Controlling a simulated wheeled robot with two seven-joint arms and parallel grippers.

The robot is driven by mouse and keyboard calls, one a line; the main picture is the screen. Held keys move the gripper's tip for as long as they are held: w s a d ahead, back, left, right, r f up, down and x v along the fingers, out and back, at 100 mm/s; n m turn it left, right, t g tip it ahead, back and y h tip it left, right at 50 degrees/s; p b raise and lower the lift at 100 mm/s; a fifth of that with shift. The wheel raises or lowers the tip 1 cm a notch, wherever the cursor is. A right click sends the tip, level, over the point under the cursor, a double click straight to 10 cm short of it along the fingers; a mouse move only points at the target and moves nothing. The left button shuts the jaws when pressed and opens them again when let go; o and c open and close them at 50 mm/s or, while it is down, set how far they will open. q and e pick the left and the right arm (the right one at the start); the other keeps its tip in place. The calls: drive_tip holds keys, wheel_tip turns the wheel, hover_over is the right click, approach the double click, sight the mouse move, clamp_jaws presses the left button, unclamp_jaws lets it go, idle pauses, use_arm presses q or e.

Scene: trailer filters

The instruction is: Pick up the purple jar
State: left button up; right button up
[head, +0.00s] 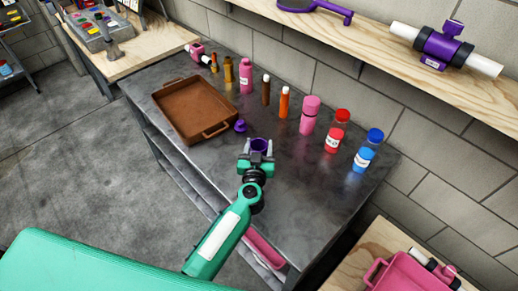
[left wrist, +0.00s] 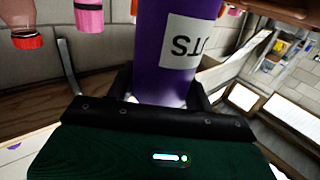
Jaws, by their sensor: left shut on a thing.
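The purple jar (head: 261,145) is between the fingers of my left gripper (head: 257,162) in the head view, over the front part of the dark metal table (head: 300,195). Its top looks open and dark inside. In the left wrist view, the purple jar (left wrist: 178,50) fills the middle, with a white label whose letters appear upside down. My left gripper (left wrist: 165,100) is shut on it, with black fingers on both sides. I cannot tell whether the jar touches the table. My right gripper is not in view.
A small purple piece (head: 240,126) lies just behind the jar. A brown tray (head: 163,91) is to the left. Bottles, including pink (head: 310,115), red (head: 336,131) and blue (head: 367,151), line the back. The table's front right is clear.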

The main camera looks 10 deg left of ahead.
use_arm(q)
wheel_tip(320, 180, up, 24)
drive_tip(key=p, duration=1.4)
drive_tip(key=shift+f+p, duration=0.15)
drive_tip(key=shift+p, duration=0.25)
drive_tip(key=shift+f, duration=0.1)
